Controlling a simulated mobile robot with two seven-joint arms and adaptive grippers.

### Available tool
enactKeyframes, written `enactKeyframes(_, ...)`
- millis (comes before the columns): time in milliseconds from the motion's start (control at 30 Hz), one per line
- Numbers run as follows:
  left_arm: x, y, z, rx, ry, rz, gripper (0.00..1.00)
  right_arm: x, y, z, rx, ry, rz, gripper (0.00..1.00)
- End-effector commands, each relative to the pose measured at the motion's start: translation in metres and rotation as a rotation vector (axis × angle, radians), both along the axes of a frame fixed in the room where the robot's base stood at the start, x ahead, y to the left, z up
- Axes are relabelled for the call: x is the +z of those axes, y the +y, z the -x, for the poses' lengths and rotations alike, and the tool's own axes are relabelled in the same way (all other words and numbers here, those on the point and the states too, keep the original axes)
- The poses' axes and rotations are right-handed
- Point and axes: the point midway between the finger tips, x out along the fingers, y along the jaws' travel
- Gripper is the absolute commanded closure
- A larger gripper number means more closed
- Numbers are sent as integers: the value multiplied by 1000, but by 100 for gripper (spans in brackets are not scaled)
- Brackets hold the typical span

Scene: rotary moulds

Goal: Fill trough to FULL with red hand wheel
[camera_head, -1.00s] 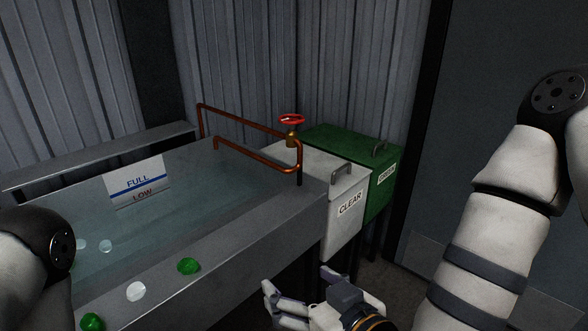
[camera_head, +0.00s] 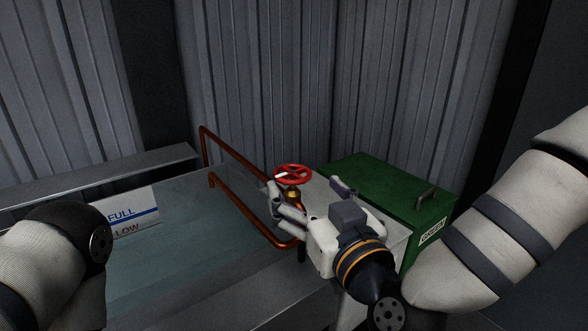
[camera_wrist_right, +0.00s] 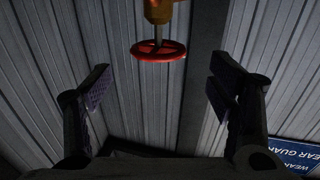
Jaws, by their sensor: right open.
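The red hand wheel (camera_head: 292,173) sits on a brass valve on the copper pipe (camera_head: 240,205) at the trough's far right corner. The trough (camera_head: 270,293) holds water, and a FULL/LOW sign (camera_head: 130,212) stands in it; the exact level on the sign is hard to read. My right gripper (camera_head: 280,204) is open and empty, just below and in front of the wheel in the head view. In the right wrist view the wheel (camera_wrist_right: 158,51) shows beyond and between the two spread fingers (camera_wrist_right: 160,100), apart from them. My left arm shows at the left, but its gripper is out of view.
A green bin (camera_head: 385,200) labelled GREEN stands right of the trough. The light CLEAR bin is mostly hidden behind my right gripper. Corrugated walls (camera_head: 260,90) close in the corner behind the wheel. A blue sign (camera_wrist_right: 295,158) shows in the right wrist view.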

Motion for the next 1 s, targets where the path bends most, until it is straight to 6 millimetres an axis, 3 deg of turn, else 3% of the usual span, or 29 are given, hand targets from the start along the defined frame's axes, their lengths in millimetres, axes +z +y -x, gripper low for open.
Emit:
enactKeyframes(100, -7, 0, 7, 0, 26, 0, 60, -6, 10, -30, -3, 8, -1, 24)
enactKeyframes(300, -11, 0, 11, 0, 42, 1, 60, -4, 23, -60, -1, 5, 0, 24)
enactKeyframes(633, -11, 0, 11, 0, 41, 1, 60, -2, 26, -67, 0, 3, 0, 24)
enactKeyframes(867, -11, 0, 11, 0, 41, 1, 60, -2, 25, -66, 0, 3, 0, 73)
enactKeyframes(1000, -11, 0, 11, 0, 41, 1, 60, -2, 25, -66, 1, 4, 1, 72)
